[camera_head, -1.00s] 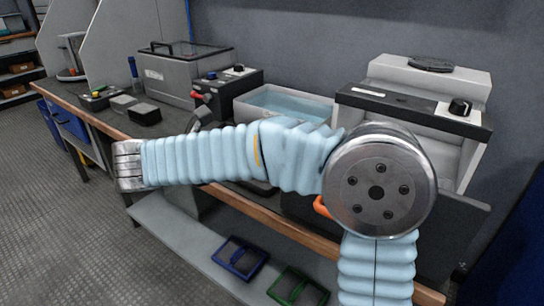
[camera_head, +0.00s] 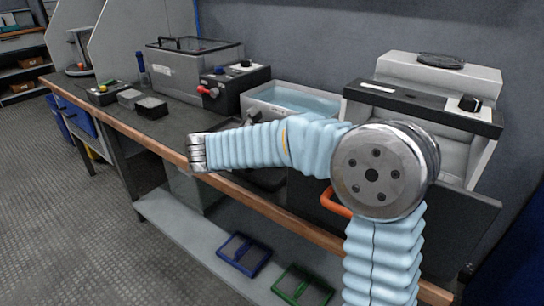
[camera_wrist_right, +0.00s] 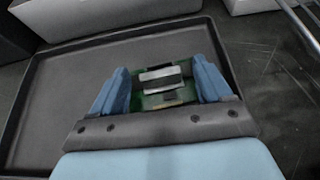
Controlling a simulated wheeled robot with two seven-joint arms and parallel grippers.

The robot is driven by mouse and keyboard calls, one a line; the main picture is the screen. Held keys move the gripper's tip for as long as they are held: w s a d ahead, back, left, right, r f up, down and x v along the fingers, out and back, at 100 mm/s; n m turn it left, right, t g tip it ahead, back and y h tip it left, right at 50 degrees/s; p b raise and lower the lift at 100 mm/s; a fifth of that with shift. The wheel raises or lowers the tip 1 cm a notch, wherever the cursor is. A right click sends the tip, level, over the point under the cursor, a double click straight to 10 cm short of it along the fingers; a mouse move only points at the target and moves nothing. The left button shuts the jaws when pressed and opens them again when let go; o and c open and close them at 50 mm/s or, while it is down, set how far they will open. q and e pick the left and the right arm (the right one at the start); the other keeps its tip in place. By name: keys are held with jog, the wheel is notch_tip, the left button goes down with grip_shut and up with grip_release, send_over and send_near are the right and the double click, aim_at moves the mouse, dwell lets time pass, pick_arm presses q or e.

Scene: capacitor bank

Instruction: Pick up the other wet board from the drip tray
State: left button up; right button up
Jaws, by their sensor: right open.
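In the right wrist view a green board (camera_wrist_right: 160,84) with a pale metal-looking block on it lies over the dark drip tray (camera_wrist_right: 50,105). My right gripper (camera_wrist_right: 168,84) is open, with one blue finger on each side of the board. I cannot tell whether the fingers touch it. In the head view my right arm reaches across the bench, and its gripper fingers cannot be made out there. The arm hides much of the tray area. My left gripper is not in view.
On the bench (camera_head: 165,128) stand a water-filled basin (camera_head: 292,100), a grey lidded tank (camera_head: 190,70), a black control box (camera_head: 235,85) and a large white machine (camera_head: 430,105). A blue frame (camera_head: 243,255) and a green frame (camera_head: 303,287) lie on the lower shelf.

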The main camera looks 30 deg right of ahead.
jog(key=shift+c, duration=0.3)
jog(key=c, duration=1.1)
